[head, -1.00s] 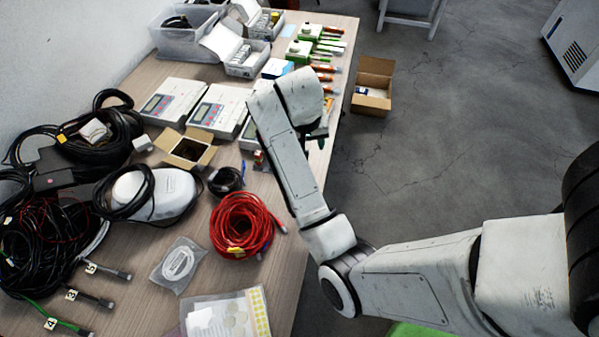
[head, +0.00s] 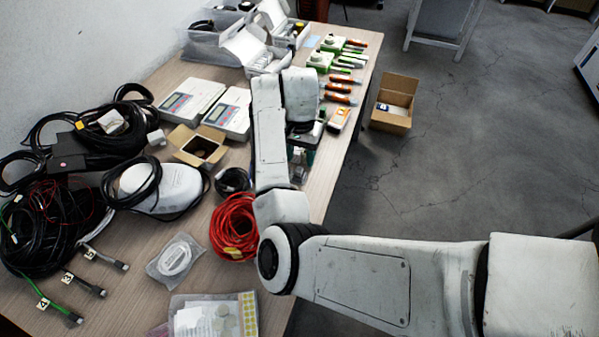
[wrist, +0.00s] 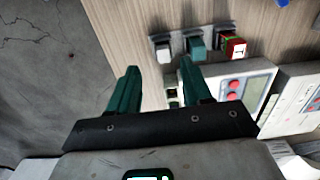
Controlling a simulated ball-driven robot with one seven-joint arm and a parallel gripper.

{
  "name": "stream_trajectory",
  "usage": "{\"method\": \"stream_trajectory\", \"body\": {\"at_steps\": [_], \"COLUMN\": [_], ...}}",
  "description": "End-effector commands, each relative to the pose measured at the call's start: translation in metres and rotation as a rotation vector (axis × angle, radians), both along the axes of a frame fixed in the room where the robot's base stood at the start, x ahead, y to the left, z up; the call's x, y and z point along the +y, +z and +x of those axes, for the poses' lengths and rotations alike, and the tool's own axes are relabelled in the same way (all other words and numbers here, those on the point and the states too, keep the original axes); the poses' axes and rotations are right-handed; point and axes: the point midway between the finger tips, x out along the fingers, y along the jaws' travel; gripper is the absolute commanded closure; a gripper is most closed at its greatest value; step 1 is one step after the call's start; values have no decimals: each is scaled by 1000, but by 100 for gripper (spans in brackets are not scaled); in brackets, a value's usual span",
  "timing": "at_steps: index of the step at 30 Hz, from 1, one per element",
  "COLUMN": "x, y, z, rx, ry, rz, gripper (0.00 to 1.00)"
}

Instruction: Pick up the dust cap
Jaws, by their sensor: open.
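My gripper (wrist: 159,66) is open in the wrist view, its two teal fingers apart with nothing held between them. Just beyond the fingertips, a row of small block-like pieces sits on the wooden table: a white piece (wrist: 163,48), a teal piece (wrist: 197,45) and a red-and-white piece (wrist: 233,47). I cannot tell which of these, if any, is the dust cap. In the head view my gripper (head: 303,150) is low over the table's right part, largely hidden by my arm, which also covers that area.
Grey meters with red buttons (wrist: 236,88) lie right of the fingers. In the head view, a red cable coil (head: 234,225), an open cardboard box (head: 199,146) and orange-handled tools (head: 340,88) lie on the table. A carton (head: 394,100) stands on the floor beyond the right edge.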

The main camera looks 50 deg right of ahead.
Motion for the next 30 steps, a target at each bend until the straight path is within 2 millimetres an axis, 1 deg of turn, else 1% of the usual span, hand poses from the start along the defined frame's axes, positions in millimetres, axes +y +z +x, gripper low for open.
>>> {"method": "stream_trajectory", "body": {"at_steps": [5,10,13,16,22,30], "x": [-1,-2,-2,-2,-3,-3], "y": [-14,-40,-50,-54,-54,-54], "z": [2,6,6,5,5,6], "rx": [2,2,1,0,0,0], "ry": [1,1,1,0,0,0], "rz": [2,0,0,0,-1,-1], "gripper": [51,51,51,51,51,77]}}
